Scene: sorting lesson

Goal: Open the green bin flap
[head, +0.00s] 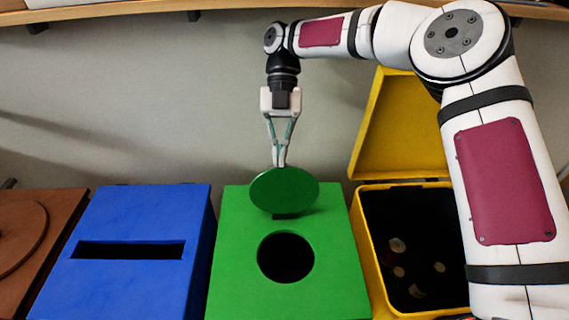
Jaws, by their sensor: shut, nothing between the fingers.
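The green bin (335,285) stands in the middle of the row, with a round dark hole in its top. Its round green flap (284,188) is tilted up behind the hole on a small dark hinge, so the hole is uncovered. My gripper (279,163) points down with its fingers shut and empty. Its fingertips are at the flap's upper edge, partly hidden behind it or touching it; I cannot tell which.
A blue bin (140,225) with a slot is on the left, and a brown bin (40,215) is at the far left. A yellow bin (362,215) with its lid (398,135) raised is on the right, with several small items inside. A wooden shelf (230,5) runs above.

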